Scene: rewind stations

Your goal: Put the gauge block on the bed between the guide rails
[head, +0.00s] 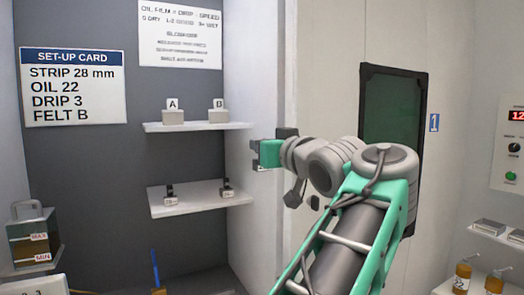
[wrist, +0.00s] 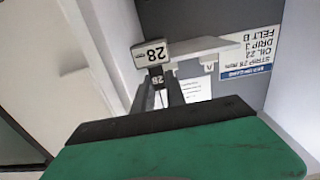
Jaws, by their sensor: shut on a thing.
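The gauge block (wrist: 152,54), a pale block marked 28, is in my gripper (wrist: 160,90) in the wrist view, where the picture is upside down. A smaller 28 tag shows just below it, between the dark fingers. In the head view my gripper (head: 258,156) is raised in front of the pale wall panel, right of the shelves; the block cannot be made out there. Two more small blocks with dark grips, a left one (head: 170,198) and a right one (head: 227,190), stand on the lower shelf. The bed and guide rails are not recognisable in either view.
The set-up card (head: 73,86) reads strip 28 mm. The upper shelf (head: 190,127) holds blocks A and B. The lower shelf (head: 205,203) juts out left of my gripper. An oil tank (head: 35,243) stands lower left, and bottles (head: 462,277) stand lower right.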

